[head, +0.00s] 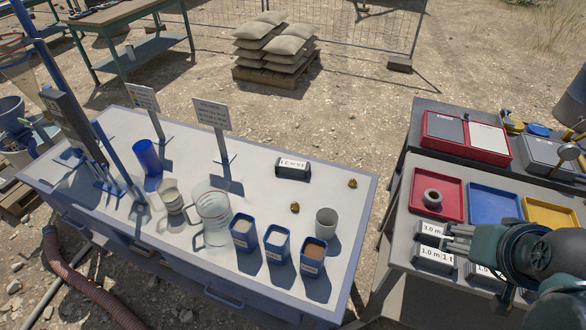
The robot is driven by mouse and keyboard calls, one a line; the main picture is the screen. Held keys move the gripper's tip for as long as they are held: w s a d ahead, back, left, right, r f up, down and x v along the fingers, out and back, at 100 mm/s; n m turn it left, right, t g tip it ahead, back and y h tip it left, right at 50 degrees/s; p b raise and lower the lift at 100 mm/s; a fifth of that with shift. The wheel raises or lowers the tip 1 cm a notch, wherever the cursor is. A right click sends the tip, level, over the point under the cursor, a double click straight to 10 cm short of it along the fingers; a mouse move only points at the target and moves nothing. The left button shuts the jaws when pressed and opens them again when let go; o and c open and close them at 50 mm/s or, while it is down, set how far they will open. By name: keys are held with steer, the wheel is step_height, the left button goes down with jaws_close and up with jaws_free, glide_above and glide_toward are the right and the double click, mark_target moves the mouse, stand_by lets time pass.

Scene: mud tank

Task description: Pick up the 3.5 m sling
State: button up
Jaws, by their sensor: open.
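No label I can read says 3.5 m. On the grey table at right, one dark block with a white label (432,229) seems to read 3.0 m. A block in front of it (434,256) reads 1.0 m 1 t. A third labelled block (480,271) is mostly hidden by my arm. Another dark labelled block (293,168) lies alone on the blue-framed table; its text is too small to read surely. My gripper (455,240) is at the right, its fingers pointing left, over or beside the 3.0 m block. It is open and I see nothing held.
Red (437,190), blue (492,204) and yellow (549,213) trays stand behind my gripper; a grey ring (432,198) sits in the red one. A clear jug (213,215), cups and signs crowd the blue-framed table (270,155). A gap separates the tables.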

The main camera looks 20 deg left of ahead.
steer(key=w+a+r+n+g+y, duration=0.15)
steer(key=w+a+n, duration=0.25)
steer(key=w+a, duration=0.55)
steer(key=w+a+r+n+g+h, duration=0.15)
steer(key=w+a+n, duration=0.4)
steer(key=w, duration=0.75)
steer(key=n+g, duration=0.4)
steer(key=n, duration=0.6)
glide_above(293, 164)
steer(key=f, duration=2.8)
steer(key=shift+d+p, duration=0.2)
steer(key=shift+p, duration=0.15)
steer(key=shift+a+f, duration=0.25)
steer(key=shift+f, duration=0.1)
